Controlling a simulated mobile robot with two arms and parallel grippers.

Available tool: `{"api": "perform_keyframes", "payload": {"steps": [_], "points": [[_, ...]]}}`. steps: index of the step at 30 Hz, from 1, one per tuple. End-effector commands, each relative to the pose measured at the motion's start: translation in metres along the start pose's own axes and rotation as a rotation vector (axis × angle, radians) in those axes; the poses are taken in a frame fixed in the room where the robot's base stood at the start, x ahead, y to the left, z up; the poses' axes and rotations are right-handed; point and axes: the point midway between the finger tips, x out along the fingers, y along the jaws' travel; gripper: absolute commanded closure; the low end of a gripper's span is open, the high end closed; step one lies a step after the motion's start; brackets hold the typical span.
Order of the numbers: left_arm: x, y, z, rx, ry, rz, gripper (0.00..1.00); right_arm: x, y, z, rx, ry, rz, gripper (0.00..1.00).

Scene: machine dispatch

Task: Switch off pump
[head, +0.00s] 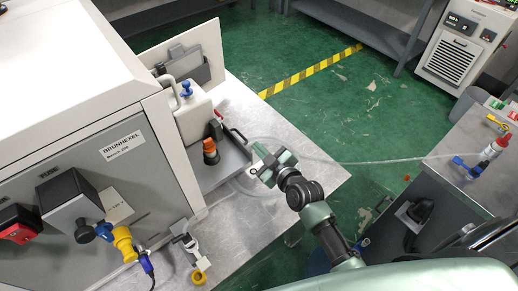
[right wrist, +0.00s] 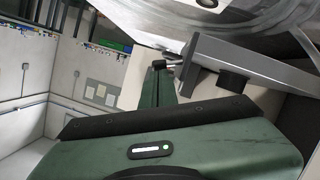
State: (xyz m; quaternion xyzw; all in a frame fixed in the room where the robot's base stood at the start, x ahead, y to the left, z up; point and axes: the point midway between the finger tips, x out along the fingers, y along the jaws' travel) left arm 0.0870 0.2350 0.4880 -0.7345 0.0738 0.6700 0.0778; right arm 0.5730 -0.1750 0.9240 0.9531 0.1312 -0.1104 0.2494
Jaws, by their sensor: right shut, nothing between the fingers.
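No part is plainly labelled as the pump. A large white and grey machine (head: 125,150) marked BRUNHEXEL stands at the left. Its front carries a grey switch box (head: 72,203) with a black rotary knob, a yellow plug (head: 124,243) beside it and a red switch (head: 18,228) at the left edge. In its open side bay are a white container (head: 194,112) with a blue valve and an orange-and-black fitting (head: 210,151). My right gripper (head: 266,165) is shut and empty, just right of the bay's grey tray. My left gripper is out of view.
A small clamp with a yellow ring (head: 199,277) lies on the metal table (head: 300,187). Green floor lies open behind.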

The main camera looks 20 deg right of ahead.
Motion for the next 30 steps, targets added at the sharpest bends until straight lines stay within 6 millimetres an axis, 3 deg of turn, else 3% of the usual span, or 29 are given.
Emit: {"api": "perform_keyframes", "payload": {"steps": [30], "points": [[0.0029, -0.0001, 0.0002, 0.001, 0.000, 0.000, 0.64, 0.0027, 0.0041, 0.0078, 0.195, -0.001, -0.065, 1.00]]}}
